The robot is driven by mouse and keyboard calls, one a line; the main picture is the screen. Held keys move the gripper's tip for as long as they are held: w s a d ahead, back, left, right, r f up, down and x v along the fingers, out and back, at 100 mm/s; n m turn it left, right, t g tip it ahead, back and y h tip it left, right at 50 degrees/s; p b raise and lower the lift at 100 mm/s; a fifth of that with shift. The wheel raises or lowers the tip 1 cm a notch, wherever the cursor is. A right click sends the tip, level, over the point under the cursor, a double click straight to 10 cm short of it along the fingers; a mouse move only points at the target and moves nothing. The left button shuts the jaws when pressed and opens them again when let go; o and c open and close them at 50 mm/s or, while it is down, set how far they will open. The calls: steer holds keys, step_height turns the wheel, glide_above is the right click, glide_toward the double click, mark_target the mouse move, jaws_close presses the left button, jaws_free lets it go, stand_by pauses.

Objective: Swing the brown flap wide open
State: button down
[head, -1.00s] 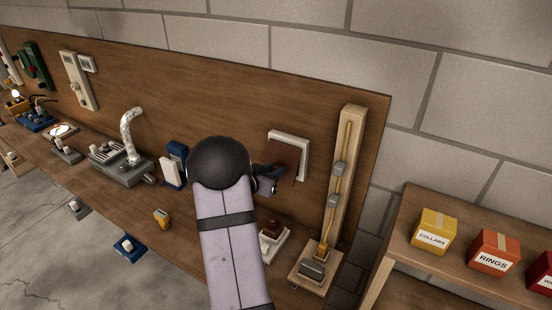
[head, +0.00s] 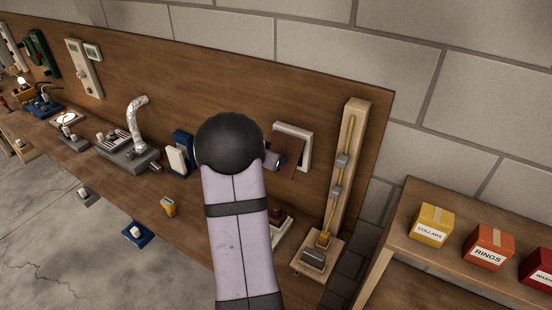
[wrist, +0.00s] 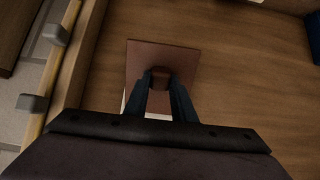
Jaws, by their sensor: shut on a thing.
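The brown flap (head: 290,156) hangs at a white square frame (head: 304,132) on the brown backboard. It stands partly swung out from the frame, its left part hidden behind my arm. In the wrist view the flap (wrist: 148,60) shows as a flat square plate with a small brown grip (wrist: 160,75) on it. My gripper (wrist: 160,82) is shut on this grip, with a dark finger on each side. In the head view the gripper (head: 273,162) is mostly hidden by my black arm joint.
A tall wooden post (head: 347,160) with a yellow cord and grey blocks stands close right of the flap. A blue-and-white device (head: 179,155) stands left of my arm. A shelf (head: 420,265) with labelled boxes is at the right.

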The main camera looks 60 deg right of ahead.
stand_by(0.3)
steer(key=c, duration=1.5)
jaws_free()
steer(key=shift+r, duration=0.1)
steer(key=shift+v, duration=3.6)
steer(key=shift+b, duration=0.3)
